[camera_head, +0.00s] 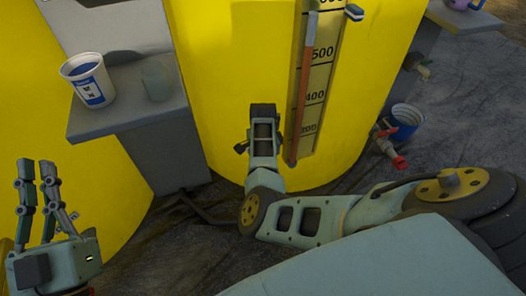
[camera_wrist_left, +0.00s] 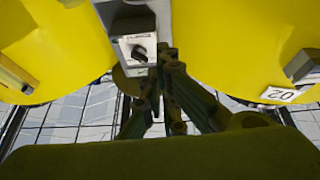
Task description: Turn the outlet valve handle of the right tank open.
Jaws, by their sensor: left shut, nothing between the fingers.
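The right yellow tank (camera_head: 232,60) carries a level scale (camera_head: 320,75) in the head view. A small outlet valve with red parts (camera_head: 386,133) sticks out low at its right side. It is too small to tell how its handle is turned. My left gripper (camera_head: 37,163) is at the lower left, fingers pointing up, shut and empty, far from the valve. It also shows in the left wrist view (camera_wrist_left: 168,54), near a grey box with a dark knob (camera_wrist_left: 140,52). My right arm crosses the lower right, its end (camera_head: 263,112) in front of the tank; its finger state is unclear.
A blue bucket (camera_head: 408,116) stands beside the valve. A grey shelf (camera_head: 128,125) on the left holds a white and blue cup (camera_head: 87,80) and a grey-green container (camera_head: 157,80). Another yellow tank (camera_head: 50,130) is at left.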

